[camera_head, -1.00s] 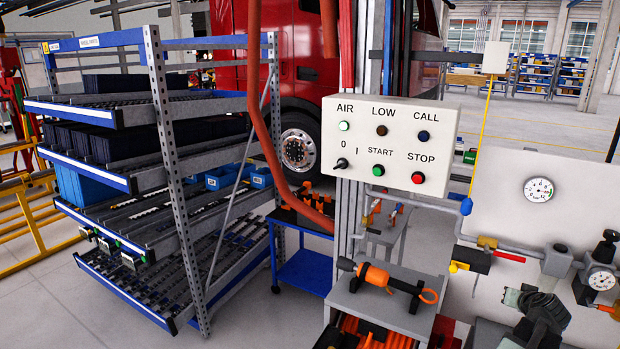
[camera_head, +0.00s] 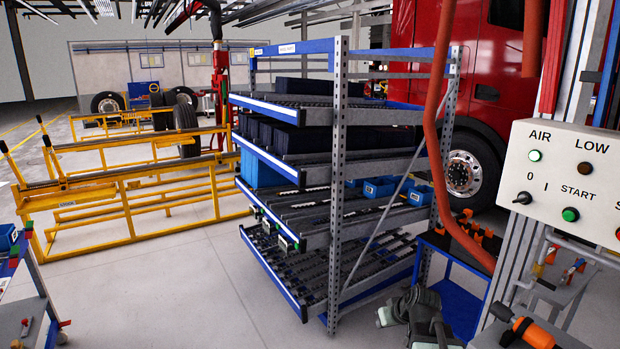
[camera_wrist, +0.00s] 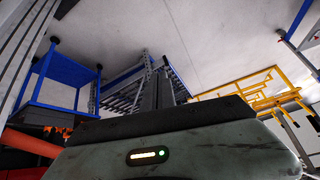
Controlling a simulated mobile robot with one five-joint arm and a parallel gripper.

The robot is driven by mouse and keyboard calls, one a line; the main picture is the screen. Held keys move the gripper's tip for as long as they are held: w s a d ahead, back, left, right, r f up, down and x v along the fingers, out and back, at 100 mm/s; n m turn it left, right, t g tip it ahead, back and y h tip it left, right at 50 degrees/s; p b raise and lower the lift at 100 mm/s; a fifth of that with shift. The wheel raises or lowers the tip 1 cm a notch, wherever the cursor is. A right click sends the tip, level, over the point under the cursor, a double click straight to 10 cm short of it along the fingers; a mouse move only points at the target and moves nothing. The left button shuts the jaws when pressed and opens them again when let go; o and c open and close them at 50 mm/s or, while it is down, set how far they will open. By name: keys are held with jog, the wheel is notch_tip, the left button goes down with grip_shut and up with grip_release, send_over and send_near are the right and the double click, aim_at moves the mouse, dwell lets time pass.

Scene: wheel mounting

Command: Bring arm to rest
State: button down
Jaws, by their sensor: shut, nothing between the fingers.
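My arm (camera_head: 415,310) shows at the bottom of the head view, in front of the parts rack's lower right corner. It is folded low, with dark joints and pale grey-green covers, and I cannot make out the fingertips there. In the wrist view my gripper (camera_wrist: 160,88) shows as two dark upright fingers close together, with nothing held between them. The pale wrist housing with a lit yellow bar and green light fills the lower part of that view.
The blue and grey parts rack (camera_head: 340,180) stands ahead. A control panel (camera_head: 570,185) and an orange-black tool (camera_head: 525,328) are at right. A yellow rail frame (camera_head: 130,205) stands at left, with a cart edge (camera_head: 38,300) nearer. Floor between rack and cart is clear.

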jog(key=s+a+f+n+g, duration=0.15)
jog(key=s+a, duration=0.25)
jog(key=a, duration=0.7)
jog(key=s+d+f+m+g+h, duration=0.1)
jog(key=s+f+m+g+h, duration=0.1)
jog(key=s+g, duration=0.3)
jog(key=s+m, duration=0.1)
jog(key=s, duration=0.3)
jog(key=shift+s+d+f, duration=0.3)
jog(key=shift+d+f, duration=0.1)
jog(key=shift+d+m, duration=0.1)
jog(key=shift+m, duration=0.15)
